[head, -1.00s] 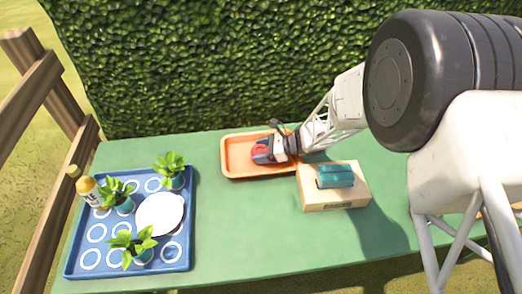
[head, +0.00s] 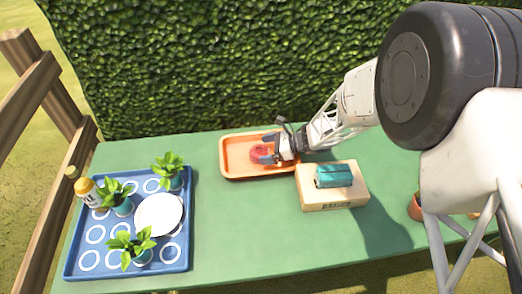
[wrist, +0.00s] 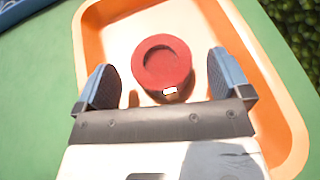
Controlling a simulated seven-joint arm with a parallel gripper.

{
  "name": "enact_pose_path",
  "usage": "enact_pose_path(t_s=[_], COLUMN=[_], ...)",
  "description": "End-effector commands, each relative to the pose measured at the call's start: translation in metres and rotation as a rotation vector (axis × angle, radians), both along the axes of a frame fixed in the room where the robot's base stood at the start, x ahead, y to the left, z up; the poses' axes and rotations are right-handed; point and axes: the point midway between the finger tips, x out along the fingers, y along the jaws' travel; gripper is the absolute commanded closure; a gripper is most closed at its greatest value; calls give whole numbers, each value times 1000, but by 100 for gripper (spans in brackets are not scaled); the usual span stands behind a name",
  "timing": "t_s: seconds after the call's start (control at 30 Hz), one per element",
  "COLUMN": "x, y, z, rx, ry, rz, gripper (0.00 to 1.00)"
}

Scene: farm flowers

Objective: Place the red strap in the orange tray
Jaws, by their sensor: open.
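The red strap (wrist: 162,65) is a rolled ring with a small white patch on its near side. It lies in the orange tray (wrist: 95,25), between and just ahead of my open fingers in the wrist view, with a gap on each side. My gripper (wrist: 165,85) has blue-grey fingertips and holds nothing. In the head view the red strap (head: 259,153) sits in the middle of the orange tray (head: 232,171), and my gripper (head: 270,150) reaches over the tray from the right.
A cardboard box (head: 318,199) with a teal item (head: 334,176) on top stands right of the tray. A blue tray (head: 75,262) with potted plants, a white disc (head: 159,214) and a bottle (head: 88,191) is at left. A hedge (head: 200,70) borders the back. The middle table is clear.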

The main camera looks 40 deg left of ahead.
Motion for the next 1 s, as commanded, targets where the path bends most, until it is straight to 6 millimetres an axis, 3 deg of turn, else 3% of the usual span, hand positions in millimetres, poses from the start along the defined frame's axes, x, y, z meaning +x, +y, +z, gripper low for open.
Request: enact_pose_path(t_s=[0.53, 1.0], x=[38, 45], y=[-60, -73], z=[29, 35], rx=[0, 0], ry=[0, 0], rz=[-1, 1], gripper=[4, 4])
